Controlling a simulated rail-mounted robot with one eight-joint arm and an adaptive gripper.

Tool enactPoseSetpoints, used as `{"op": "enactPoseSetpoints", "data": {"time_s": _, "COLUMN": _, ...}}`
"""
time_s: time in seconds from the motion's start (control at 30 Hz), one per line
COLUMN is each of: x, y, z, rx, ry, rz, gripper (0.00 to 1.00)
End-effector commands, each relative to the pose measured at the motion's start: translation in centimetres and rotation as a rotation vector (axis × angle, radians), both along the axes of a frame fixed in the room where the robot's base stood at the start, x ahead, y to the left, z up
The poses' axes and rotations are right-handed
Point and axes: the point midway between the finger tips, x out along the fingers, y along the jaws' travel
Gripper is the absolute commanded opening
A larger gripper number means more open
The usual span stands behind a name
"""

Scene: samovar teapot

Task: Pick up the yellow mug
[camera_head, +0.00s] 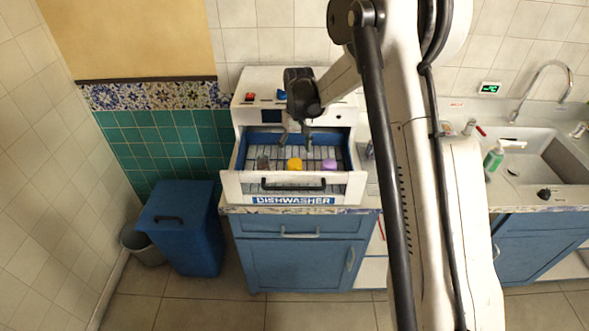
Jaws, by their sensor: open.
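The yellow mug (294,164) stands in the pulled-out drawer of the small dishwasher (340,185), near the middle of its rack. A purple mug (329,165) is to its right, and a dark item (263,163) is to its left. My gripper (296,141) hangs above the drawer, open and empty, pointing down. It is just above and behind the yellow mug in the picture, apart from it as far as I can tell. The fingers are small in this view, and the exact height above the mug is hard to tell.
The dishwasher sits on a counter above a blue cabinet (300,262). A blue bin (190,235) and a grey bucket (140,243) stand on the floor at left. A sink (572,160) with a green bottle (494,158) is at right. My arm covers the counter between.

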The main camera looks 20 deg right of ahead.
Motion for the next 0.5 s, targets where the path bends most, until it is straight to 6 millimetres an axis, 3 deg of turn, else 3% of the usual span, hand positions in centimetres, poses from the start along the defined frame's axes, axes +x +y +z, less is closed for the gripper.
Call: {"op": "enactPoseSetpoints", "data": {"time_s": 0.5, "x": -0.4, "y": -0.2, "z": -4.6, "rx": 0.000, "ry": 0.000, "rz": 0.000, "gripper": 0.65}}
